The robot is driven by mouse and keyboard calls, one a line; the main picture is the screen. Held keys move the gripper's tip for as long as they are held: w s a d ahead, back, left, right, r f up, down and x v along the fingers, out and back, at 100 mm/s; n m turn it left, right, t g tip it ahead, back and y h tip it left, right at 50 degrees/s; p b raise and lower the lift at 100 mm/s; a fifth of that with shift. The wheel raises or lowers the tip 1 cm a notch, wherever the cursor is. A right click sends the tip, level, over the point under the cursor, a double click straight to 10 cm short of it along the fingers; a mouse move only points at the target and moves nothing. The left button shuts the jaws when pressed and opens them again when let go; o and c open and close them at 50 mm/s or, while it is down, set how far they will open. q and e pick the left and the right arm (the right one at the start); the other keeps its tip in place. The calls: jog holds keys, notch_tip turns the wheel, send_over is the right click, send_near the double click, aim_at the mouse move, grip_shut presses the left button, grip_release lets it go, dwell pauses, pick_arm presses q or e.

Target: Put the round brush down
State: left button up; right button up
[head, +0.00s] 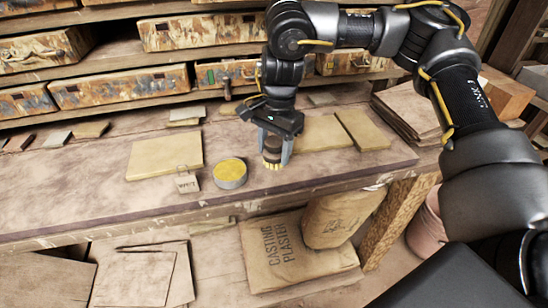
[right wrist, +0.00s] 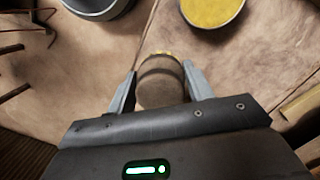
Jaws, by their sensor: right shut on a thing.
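The round brush (head: 272,152) has a dark round body and yellow bristles pointing down. My right gripper (head: 276,158) is shut on it, with one finger on each side. In the right wrist view the brush (right wrist: 160,82) sits upright between the two fingertips (right wrist: 160,90). Its bristle end is at or just above the workbench (head: 110,205); I cannot tell whether it touches. My left gripper is in neither view.
A round grey tin with a yellow top (head: 230,173) stands left of the brush. A small card (head: 187,183) and a flat yellowish tile (head: 165,157) lie further left. More tiles (head: 362,128) lie to the right. Shelves with drawers (head: 120,88) rise behind.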

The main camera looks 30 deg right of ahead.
aim_at(274, 159)
jog(key=shift+w+d+f, duration=0.1)
jog(key=shift+w+f, duration=0.1)
jog(key=shift+f, duration=0.15)
notch_tip(274, 159, down, 3)
jog(key=shift+w+d+f, duration=0.1)
jog(key=shift+w+f, duration=0.05)
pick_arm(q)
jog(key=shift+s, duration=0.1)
